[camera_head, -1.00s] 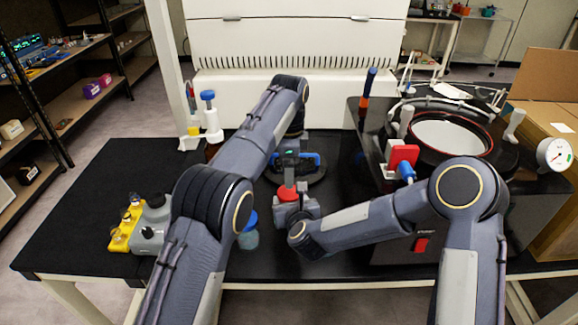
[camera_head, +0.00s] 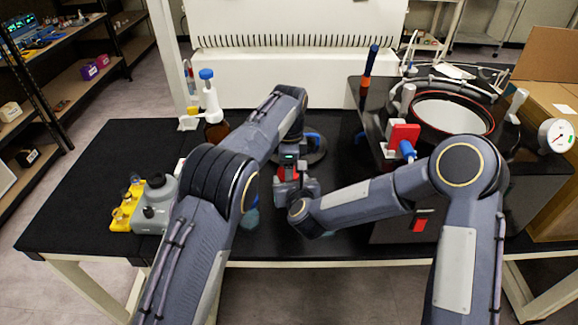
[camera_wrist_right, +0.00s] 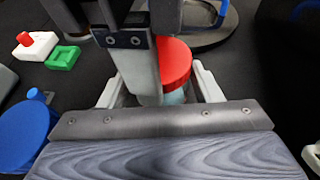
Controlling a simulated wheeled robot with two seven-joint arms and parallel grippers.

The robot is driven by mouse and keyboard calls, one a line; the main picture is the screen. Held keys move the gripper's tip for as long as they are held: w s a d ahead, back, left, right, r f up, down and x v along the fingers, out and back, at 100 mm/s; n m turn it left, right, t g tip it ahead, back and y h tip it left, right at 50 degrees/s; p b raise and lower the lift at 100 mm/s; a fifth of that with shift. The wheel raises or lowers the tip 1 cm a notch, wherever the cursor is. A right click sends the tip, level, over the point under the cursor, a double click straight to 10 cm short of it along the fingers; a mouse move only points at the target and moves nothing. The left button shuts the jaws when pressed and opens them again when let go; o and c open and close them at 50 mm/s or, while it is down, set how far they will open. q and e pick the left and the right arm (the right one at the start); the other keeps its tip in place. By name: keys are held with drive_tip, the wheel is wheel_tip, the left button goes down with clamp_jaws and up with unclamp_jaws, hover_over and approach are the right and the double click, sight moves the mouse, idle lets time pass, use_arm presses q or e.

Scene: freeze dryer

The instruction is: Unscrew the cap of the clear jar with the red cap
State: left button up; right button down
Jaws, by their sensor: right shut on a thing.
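The clear jar (camera_wrist_right: 176,97) with the red cap (camera_wrist_right: 174,62) stands between the fingers of my right gripper (camera_wrist_right: 158,88). That gripper is shut on the jar body, below the cap. The red cap also shows in the head view (camera_head: 287,172), mostly covered by the grippers. My left gripper (camera_head: 288,163) is over the cap from above. In the right wrist view one of its fingers (camera_wrist_right: 141,72) hangs directly beside the cap and covers its left part. Its other finger is hidden, so whether it is closed on the cap cannot be told.
A jar with a blue lid (camera_wrist_right: 24,130) stands close by on the left. A round dark stand (camera_head: 308,150) is behind the jar. The black dryer housing (camera_head: 400,235) is on the right. A bottle with a blue top (camera_head: 208,100) and a yellow-grey device (camera_head: 150,205) stand on the left.

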use_arm(q)
drive_tip(key=c, duration=0.7)
drive_tip(key=n, duration=0.6)
drive_tip(key=shift+n, duration=0.3)
drive_tip(key=o, duration=1.1)
drive_tip(key=shift+r, duration=0.15)
